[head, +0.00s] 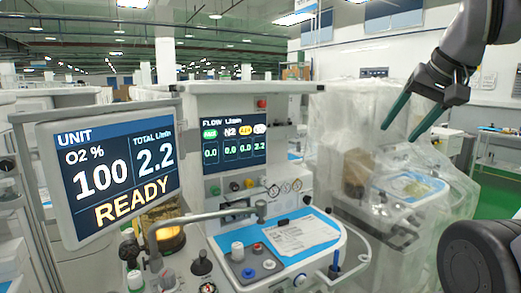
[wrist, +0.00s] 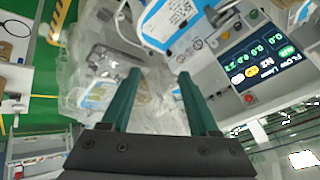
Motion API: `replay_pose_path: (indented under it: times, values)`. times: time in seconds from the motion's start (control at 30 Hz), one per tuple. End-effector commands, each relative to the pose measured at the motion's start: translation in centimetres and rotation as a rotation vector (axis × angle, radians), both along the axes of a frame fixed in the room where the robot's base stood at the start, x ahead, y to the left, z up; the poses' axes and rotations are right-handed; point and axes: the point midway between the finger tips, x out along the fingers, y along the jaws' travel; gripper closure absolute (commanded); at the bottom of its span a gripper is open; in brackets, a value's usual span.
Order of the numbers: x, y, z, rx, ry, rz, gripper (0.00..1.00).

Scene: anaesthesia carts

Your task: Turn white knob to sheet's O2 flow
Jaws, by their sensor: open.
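A white knob (head: 238,249) stands on a small grey block on the cart's worktop, with red, blue and other knobs beside it. A printed sheet on a clipboard (head: 300,236) lies to its right, its text too small to read; it also shows in the wrist view (wrist: 176,14). The flow display (head: 234,142) reads 0.0 in three columns and 2.2 under the white label. The unit screen (head: 112,172) reads O2 100%, total 2.2, READY. My gripper (head: 398,138) is open and empty, high at the right, well apart from the knob. Its green fingers show in the wrist view (wrist: 158,75).
A second cart under a clear plastic cover (head: 345,120) stands right of the first, below and behind my gripper. A grey jointed rod (head: 205,214) crosses left of the knob block. More small knobs (head: 234,186) line the cart's front panel. A rail edges the worktop.

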Motion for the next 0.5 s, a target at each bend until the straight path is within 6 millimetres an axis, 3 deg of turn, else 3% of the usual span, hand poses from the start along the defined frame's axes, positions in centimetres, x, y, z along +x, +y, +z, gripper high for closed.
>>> replay_pose_path:
  times: [0.17, 0.37, 0.5]
  values:
    - [3.0, -0.1, -0.6, -0.055, -0.028, 0.023, 0.43]
    - [12.0, 0.6, -2.8, -0.209, -0.143, 0.120, 0.43]
    - [18.2, 2.3, -5.2, -0.299, -0.246, 0.214, 0.43]
